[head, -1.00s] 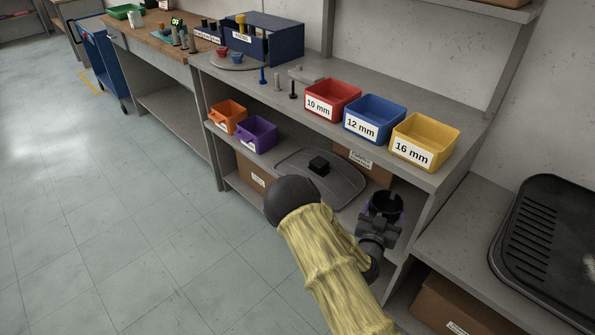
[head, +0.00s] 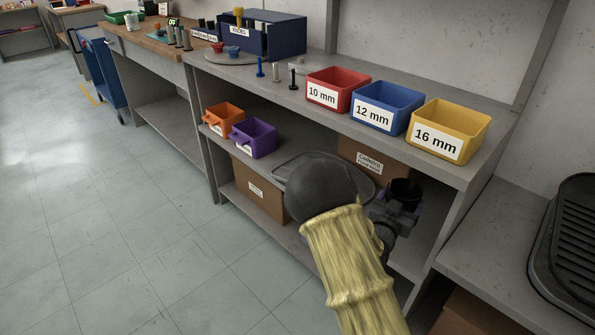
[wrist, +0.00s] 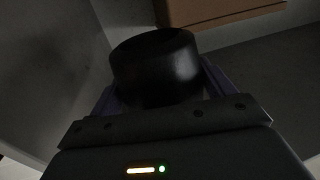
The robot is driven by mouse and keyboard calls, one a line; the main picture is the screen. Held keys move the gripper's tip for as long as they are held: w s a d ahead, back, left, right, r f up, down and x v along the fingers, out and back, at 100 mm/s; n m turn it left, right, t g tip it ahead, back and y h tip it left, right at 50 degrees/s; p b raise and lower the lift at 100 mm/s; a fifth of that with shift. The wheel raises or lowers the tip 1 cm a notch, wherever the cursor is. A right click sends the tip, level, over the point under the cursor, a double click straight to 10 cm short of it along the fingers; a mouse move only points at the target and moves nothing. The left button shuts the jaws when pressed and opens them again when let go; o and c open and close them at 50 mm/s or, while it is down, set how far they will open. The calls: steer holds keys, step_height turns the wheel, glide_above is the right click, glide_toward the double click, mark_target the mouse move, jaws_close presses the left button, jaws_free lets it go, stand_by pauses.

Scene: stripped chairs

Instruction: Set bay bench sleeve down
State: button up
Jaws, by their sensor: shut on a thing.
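The sleeve, a short black cylinder (head: 405,190), is held in my gripper (head: 398,207) in the head view. In the wrist view the sleeve (wrist: 155,68) fills the middle, between the dark purplish fingers of my gripper (wrist: 155,98). My gripper is shut on it at the right end of the grey bench's lower shelf level. The sleeve looks roughly upright. Whether it touches the shelf cannot be told; my arm hides part of the area below it.
A grey lid-like tray (head: 290,168) and a cardboard box (head: 365,160) are on the shelf near my arm. Orange (head: 223,118) and purple (head: 253,138) bins stand farther left. Red (head: 337,90), blue (head: 385,107) and yellow (head: 448,130) bins line the top. The bench's right side panel is close.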

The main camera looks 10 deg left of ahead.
steer(key=shift+f, duration=0.1)
step_height(320, 180, down, 6)
steer(key=shift+f+b, duration=0.1)
steer(key=shift+b, duration=1.05)
steer(key=shift+f+b, duration=0.7)
steer(key=shift+f, duration=1.1)
steer(key=shift+f, duration=0.15)
steer(key=o, duration=0.9)
